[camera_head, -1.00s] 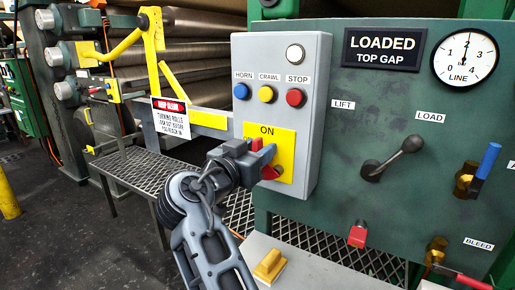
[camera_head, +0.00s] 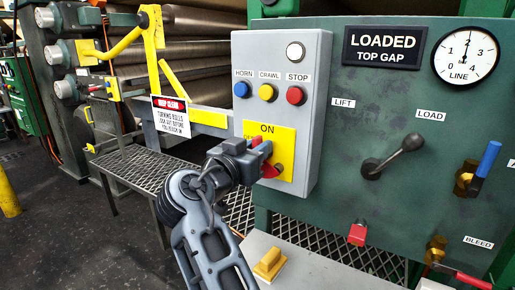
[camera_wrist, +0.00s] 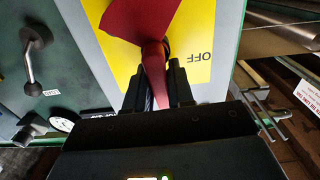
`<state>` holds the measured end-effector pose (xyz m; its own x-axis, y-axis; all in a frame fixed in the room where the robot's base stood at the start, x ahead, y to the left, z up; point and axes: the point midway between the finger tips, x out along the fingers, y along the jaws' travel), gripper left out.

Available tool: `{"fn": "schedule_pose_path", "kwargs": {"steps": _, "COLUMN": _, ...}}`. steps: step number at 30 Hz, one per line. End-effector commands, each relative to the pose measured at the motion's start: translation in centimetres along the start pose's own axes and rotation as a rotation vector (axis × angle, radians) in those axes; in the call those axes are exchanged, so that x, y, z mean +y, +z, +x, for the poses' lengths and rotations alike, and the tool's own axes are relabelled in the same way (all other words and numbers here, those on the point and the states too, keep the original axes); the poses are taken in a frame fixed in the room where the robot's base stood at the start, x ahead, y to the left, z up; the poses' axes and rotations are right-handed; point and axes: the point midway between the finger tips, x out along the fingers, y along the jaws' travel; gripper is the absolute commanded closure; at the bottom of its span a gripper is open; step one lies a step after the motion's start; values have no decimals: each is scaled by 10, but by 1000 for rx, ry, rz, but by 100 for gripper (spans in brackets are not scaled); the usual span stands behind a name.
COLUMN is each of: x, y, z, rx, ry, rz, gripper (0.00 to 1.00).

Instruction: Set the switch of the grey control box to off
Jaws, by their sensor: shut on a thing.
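The grey control box (camera_head: 315,130) stands upright in the middle of the head view. Its yellow switch plate (camera_head: 286,150) reads ON at the top. The red switch handle (camera_head: 270,169) is on this plate, partly hidden behind my gripper (camera_head: 258,158). In the wrist view the red handle (camera_wrist: 154,75) runs between the two dark fingers of my gripper (camera_wrist: 160,84), which is shut on it. The OFF lettering (camera_wrist: 195,57) shows upside down on the yellow plate (camera_wrist: 200,30), beside the handle. The handle's exact angle is hard to tell.
Blue, yellow and red buttons (camera_head: 266,93) and a white lamp (camera_head: 295,52) sit above the switch. To the right is a green panel (camera_head: 400,110) with a black lever (camera_head: 395,157) and gauge (camera_head: 465,55). A yellow guard (camera_head: 152,60) and rolls stand at left.

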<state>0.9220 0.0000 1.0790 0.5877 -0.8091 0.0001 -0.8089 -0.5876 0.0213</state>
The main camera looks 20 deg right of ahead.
Motion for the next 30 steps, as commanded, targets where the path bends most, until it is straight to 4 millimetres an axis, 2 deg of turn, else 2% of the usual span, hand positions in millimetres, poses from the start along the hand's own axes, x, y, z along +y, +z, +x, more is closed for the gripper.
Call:
{"fn": "schedule_pose_path", "kwargs": {"steps": 11, "x": -5, "y": 0, "z": 0, "rx": 0, "ry": 0, "rz": -223, "gripper": 100}}
{"fn": "schedule_pose_path", "kwargs": {"steps": 30, "x": -18, "y": 5, "z": 0, "rx": 0, "ry": -1, "rz": -832, "gripper": 100}}
